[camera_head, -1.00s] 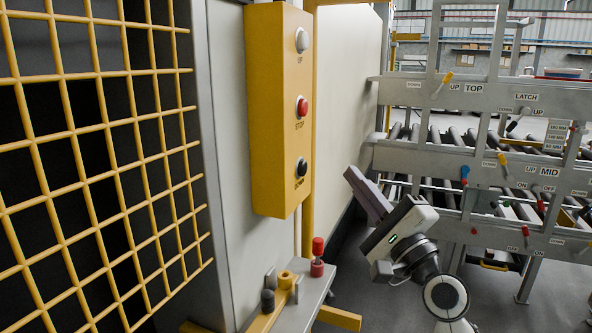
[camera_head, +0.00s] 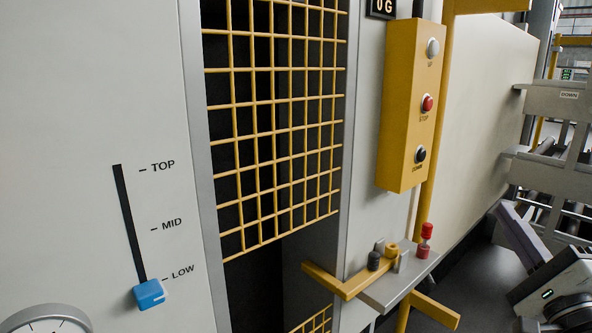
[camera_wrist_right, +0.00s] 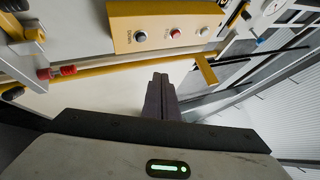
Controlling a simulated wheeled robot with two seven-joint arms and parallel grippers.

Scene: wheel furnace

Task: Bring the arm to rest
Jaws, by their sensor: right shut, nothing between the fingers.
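My right gripper (camera_head: 524,236) is at the lower right of the head view, with its arm partly cut off by the frame edge. Its fingers are shut with nothing between them and point up and left. In the right wrist view the shut fingers (camera_wrist_right: 161,96) stand in the middle, apart from the panel behind them. The yellow button box (camera_head: 408,105) is on the wall up and left of the gripper, with a white, a red and a black button. It also shows at the top of the wrist view (camera_wrist_right: 160,27). My left gripper is not in view.
A small shelf (camera_head: 385,293) with a red knob (camera_head: 425,240) and a yellow lever (camera_head: 345,283) juts out left of my right gripper. A yellow grid guard (camera_head: 275,110), a blue slider (camera_head: 149,294) at LOW and a roller rack (camera_head: 560,105) stand around. Floor shows between shelf and gripper.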

